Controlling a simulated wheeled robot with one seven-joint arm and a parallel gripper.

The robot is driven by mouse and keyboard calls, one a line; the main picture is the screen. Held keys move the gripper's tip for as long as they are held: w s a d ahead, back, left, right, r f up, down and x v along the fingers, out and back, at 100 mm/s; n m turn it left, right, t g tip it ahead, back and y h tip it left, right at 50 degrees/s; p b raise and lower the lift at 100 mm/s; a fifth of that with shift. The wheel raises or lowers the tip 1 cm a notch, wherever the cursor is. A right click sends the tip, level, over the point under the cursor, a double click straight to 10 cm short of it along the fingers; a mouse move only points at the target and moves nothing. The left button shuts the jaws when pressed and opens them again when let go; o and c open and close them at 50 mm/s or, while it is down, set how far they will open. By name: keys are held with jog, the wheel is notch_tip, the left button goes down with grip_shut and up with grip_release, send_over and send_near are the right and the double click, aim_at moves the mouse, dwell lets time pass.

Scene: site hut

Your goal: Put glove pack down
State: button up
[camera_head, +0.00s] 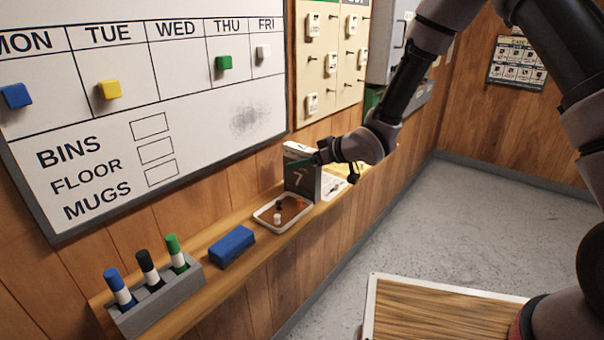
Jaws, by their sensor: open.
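The glove pack (302,176), a dark grey box with a pale top and a "7" on its face, stands upright on the narrow wooden shelf (210,276) under the whiteboard. It is just behind the small tray. My gripper (322,158) is at the pack's upper right edge, with the arm reaching in from the right. The jaws are open. They are small and partly hidden, so I cannot tell whether they touch the pack.
A tray (263,222) with small pieces, a blue eraser (232,246) and a grey marker holder (160,303) line the shelf. A wood-topped table (430,310) stands at lower right. The floor between is clear.

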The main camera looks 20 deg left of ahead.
jog(key=shift+a+f, duration=0.15)
jog(key=shift+a, duration=0.1)
grip_shut()
